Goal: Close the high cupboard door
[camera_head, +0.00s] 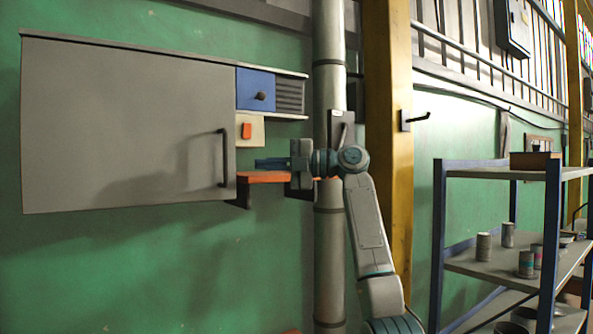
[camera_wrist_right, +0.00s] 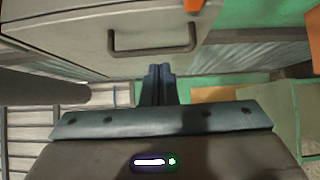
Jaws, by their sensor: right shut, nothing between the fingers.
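The high cupboard door (camera_head: 120,125) is a large grey panel at the left of the head view. My right gripper (camera_head: 258,163) is shut and empty, pointing left just right of the door's edge. In the right wrist view its fingers (camera_wrist_right: 158,72) appear close to the handle; contact is unclear. My left gripper is out of view.
Right of the door are a blue drawer (camera_head: 255,90) with a dark knob, an orange switch (camera_head: 247,131) and an orange shelf (camera_head: 262,177) below. A grey pipe (camera_head: 329,80) and a yellow column (camera_head: 388,120) stand behind my arm. A rack (camera_head: 497,173) with cans stands at right.

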